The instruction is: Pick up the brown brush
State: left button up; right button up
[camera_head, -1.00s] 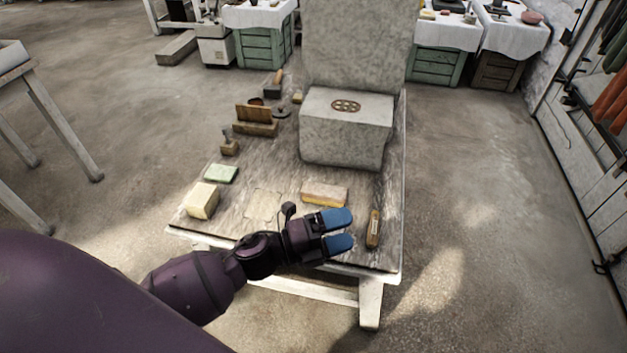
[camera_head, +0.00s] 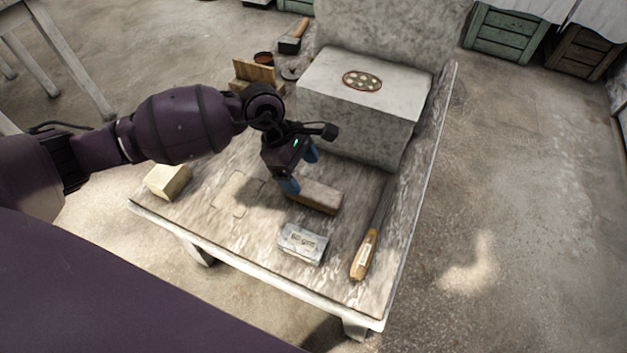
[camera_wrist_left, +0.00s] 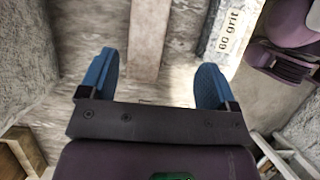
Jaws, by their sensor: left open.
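The brown brush, which I take to be the brownish block (camera_head: 318,197), lies flat on the table in the head view. My left gripper (camera_head: 300,170) points down over its left end, which the fingers partly hide. In the left wrist view the brush (camera_wrist_left: 148,40) runs up the picture, with its near end between the two blue fingers. The left gripper (camera_wrist_left: 154,82) is open, with a gap on both sides of the brush and nothing held. I cannot tell the exact height of the fingertips over the table. My right gripper is not in view.
A "60 grit" block (camera_head: 303,243) and a wooden-handled tool (camera_head: 364,254) lie near the brush. A big stone block (camera_head: 365,110) stands just behind. A cream block (camera_head: 168,181) is at the left. The table's (camera_head: 225,248) front left is mostly clear.

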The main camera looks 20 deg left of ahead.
aim_at(313, 189)
pick_arm(q)
jog(key=shift+w+a+f, duration=0.1)
jog(key=shift+w+a, duration=0.25)
jog(key=shift+f+y, duration=0.1)
jog(key=shift+y, duration=0.2)
jog(key=b+x, duration=0.1)
jog(key=x, duration=0.3)
jog(key=shift+f, duration=0.3)
jog(key=shift+w+d+f+b, duration=0.1)
jog(key=shift+d+f+b, duration=0.25)
jog(key=shift+f, duration=0.25)
jog(key=x, duration=0.1)
jog(key=b+x, duration=0.1)
jog(key=x, duration=0.2)
jog(key=shift+w+f, duration=0.2)
jog(key=shift+w, duration=0.05)
jog(key=c, duration=1.1)
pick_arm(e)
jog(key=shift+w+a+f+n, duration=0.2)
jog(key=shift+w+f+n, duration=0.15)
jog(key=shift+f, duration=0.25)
